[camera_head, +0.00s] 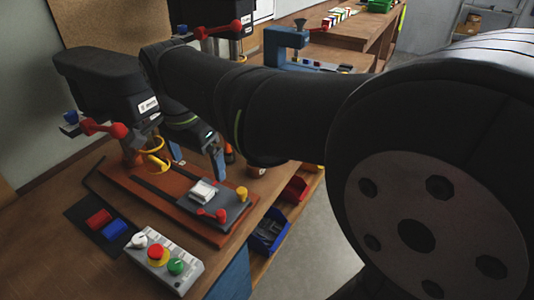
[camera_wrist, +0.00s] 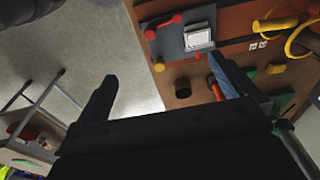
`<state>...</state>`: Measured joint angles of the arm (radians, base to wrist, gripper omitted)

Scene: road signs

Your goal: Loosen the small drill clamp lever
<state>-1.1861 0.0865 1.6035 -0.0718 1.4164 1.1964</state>
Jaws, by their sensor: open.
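The small drill (camera_head: 100,85) stands at the left of the bench, with a dark head and a red lever (camera_head: 103,129) on its side. On its orange-brown base (camera_head: 130,190) lies a grey clamp plate (camera_head: 228,212). In the wrist view the clamp lever (camera_wrist: 163,26) and white block (camera_wrist: 197,39) show near the top. My gripper (camera_wrist: 161,67) is open and empty, apart from the lever. In the head view my gripper (camera_head: 198,167) is above and behind the plate.
A control box (camera_head: 164,262) with red and green buttons sits in front of the base. Red and blue blocks (camera_head: 107,225) lie on a dark pad. A yellow ring guard (camera_head: 154,160) hangs under the drill head. A second drill and a blue press (camera_head: 287,45) stand behind.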

